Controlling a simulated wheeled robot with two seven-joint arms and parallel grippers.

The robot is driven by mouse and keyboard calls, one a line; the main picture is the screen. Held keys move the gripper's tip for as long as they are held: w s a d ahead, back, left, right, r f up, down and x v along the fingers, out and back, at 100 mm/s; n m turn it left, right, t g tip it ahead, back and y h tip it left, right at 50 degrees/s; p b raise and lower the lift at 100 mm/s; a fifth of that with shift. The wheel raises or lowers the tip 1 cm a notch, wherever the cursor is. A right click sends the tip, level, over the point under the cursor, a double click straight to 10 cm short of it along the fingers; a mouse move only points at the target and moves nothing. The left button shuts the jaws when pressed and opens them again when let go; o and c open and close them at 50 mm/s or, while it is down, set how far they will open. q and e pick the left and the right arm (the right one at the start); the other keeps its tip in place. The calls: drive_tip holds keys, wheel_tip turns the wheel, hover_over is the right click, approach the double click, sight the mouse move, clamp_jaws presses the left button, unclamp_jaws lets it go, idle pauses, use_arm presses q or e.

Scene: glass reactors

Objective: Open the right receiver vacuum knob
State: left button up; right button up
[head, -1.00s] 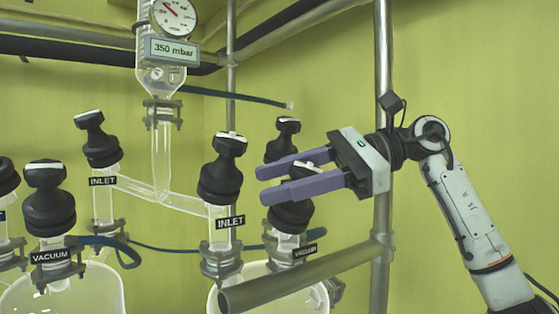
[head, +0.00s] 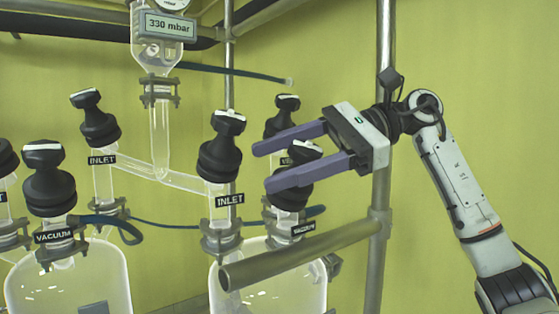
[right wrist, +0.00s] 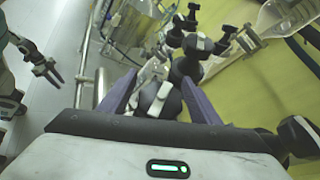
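The right receiver's vacuum knob is black with a white stripe on its handle. In the head view its handle (head: 301,150) shows between the fingers of my right gripper (head: 266,168), and its body (head: 291,196) is partly hidden by the near finger. The VACUUM label (head: 304,229) is below it. In the right wrist view the striped knob (right wrist: 158,100) lies between the two spread purple fingers of the right gripper (right wrist: 156,82), with gaps on both sides. My left gripper (right wrist: 48,72) shows small at the left of that view, its dark fingers apart; it is outside the head view.
The INLET knob (head: 220,150) stands left of the gripper, and another black knob (head: 283,115) is just behind it. A thick metal rail (head: 300,255) crosses below, and a vertical pole (head: 380,150) stands by the wrist. The display (head: 170,26) reads 330 mbar.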

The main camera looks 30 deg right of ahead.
wheel_tip(320, 180, up, 10)
idle(0.7)
idle(0.5)
